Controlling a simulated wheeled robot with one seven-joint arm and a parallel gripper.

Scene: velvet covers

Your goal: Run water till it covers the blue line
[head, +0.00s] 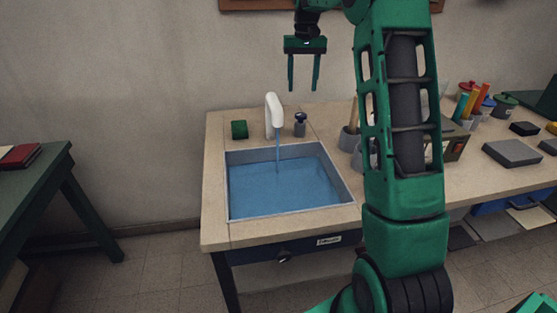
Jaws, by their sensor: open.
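A grey-walled sink (318,207) is set in the pale counter and holds blue water (290,192). A thin stream of water (277,155) falls into it from the white tap (273,112) at its back edge. No blue line shows on the visible walls; I cannot tell whether it is under the water or out of sight. A dark knob (284,255) is on the counter front. My green gripper (303,88) is open and empty, pointing down, above and behind the tap.
A green block (239,129) sits left of the tap. Grey pots (349,139) stand right of the sink, partly behind my arm. Jars and grey slabs (512,153) fill the right counter. A green table (45,190) with a red book stands at left, with free floor between.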

